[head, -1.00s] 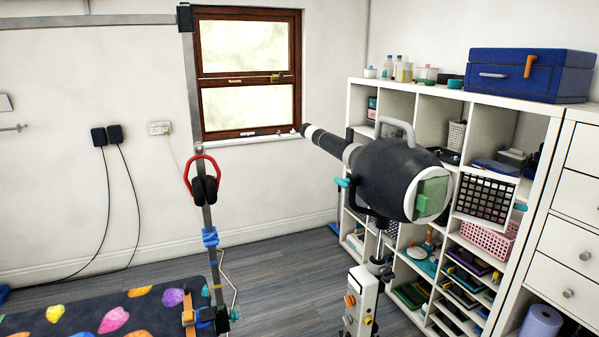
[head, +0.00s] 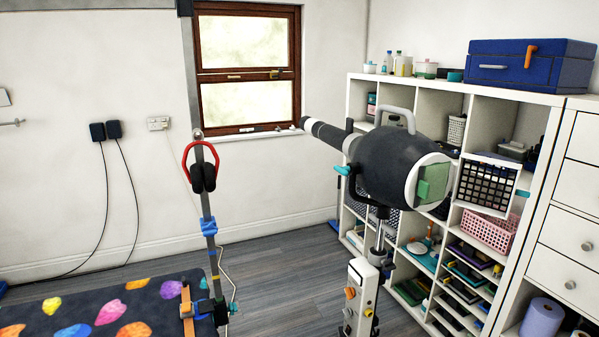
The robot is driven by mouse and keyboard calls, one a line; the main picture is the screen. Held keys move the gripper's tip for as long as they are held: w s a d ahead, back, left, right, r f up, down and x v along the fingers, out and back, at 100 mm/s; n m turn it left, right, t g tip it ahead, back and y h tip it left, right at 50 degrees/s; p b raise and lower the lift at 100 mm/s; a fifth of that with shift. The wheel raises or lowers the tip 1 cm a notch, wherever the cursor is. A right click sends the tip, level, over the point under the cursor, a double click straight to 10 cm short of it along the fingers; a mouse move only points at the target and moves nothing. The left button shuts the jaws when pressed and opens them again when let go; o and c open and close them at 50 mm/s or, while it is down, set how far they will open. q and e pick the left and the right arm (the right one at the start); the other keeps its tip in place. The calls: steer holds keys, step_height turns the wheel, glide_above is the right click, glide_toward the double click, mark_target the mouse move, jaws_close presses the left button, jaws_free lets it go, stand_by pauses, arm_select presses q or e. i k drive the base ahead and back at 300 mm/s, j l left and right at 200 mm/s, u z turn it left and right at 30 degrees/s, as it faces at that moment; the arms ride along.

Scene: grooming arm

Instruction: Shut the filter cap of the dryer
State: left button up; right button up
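The dryer (head: 395,160) is a dark grey barrel on a stand, with its nozzle pointing left toward the window. Its rear end faces right, with a white rim and a green filter (head: 432,184) showing inside. The filter cap (head: 487,185), a white square frame with a black grille, stands open to the right of the rear end, with a small teal tab at its right edge. Its hinge is not clear to see. Neither of my grippers is in view.
The dryer's stand (head: 358,295) carries a white control box with coloured knobs. A white cube shelf (head: 552,120) with baskets stands behind the cap. A patterned grooming table (head: 60,302) and a post with red earmuffs (head: 187,160) are at left. Grey floor lies between.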

mark_target(477, 207)
steer(key=l+z, duration=0.25)
steer(key=l, duration=0.15)
steer(key=i+l+z, duration=0.25)
steer(key=l+z, duration=0.25)
steer(key=l, duration=0.25)
